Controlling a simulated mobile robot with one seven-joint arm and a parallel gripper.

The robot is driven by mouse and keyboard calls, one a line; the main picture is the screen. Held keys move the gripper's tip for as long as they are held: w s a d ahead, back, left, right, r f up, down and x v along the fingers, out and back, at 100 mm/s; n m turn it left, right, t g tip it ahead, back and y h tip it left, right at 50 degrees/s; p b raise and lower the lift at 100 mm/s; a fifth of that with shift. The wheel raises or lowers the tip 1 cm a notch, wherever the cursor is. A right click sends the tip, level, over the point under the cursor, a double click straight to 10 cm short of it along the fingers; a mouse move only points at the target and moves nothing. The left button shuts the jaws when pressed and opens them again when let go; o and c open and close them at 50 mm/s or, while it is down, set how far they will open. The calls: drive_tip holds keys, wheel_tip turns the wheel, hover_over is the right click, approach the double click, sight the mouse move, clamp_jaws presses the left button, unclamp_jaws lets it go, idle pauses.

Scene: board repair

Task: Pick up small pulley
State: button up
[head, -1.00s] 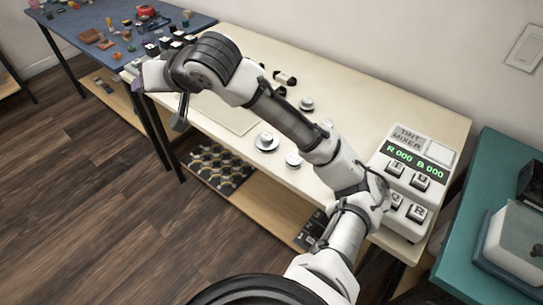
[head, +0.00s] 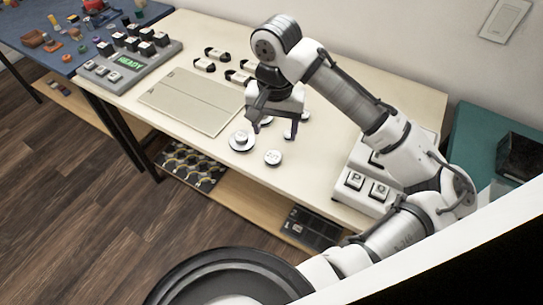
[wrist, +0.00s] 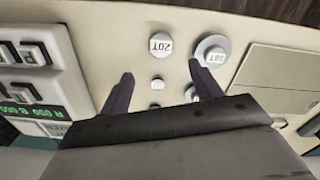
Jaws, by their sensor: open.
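Several round white pulleys lie on the cream table. A large one on a wide base (head: 241,142) and one with a label (head: 273,158) sit in front of my gripper (head: 275,130). In the wrist view the large one (wrist: 211,50) is beside the right fingertip, and a "20T" pulley (wrist: 161,45) lies past the fingertips. The smallest-looking pulley (wrist: 157,84) shows between the fingers of my gripper (wrist: 160,72), which is open and empty above the table. Another pulley (wrist: 191,93) is partly hidden by the right finger.
A flat beige panel (head: 190,100) lies left of the pulleys. Dark-and-white cylinders (head: 204,66) lie behind it. A keyed box reading "READY" (head: 125,68) stands at the left end. The tint mixer (head: 350,183) stands right, partly behind my arm.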

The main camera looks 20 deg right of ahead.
drive_tip(key=f, duration=0.9)
drive_tip(key=shift+s+a, duration=0.1)
drive_tip(key=shift+a, duration=0.15)
drive_tip(key=c, duration=1.1)
drive_tip(key=shift+o, duration=0.2)
drive_tip(key=shift+r, duration=0.2)
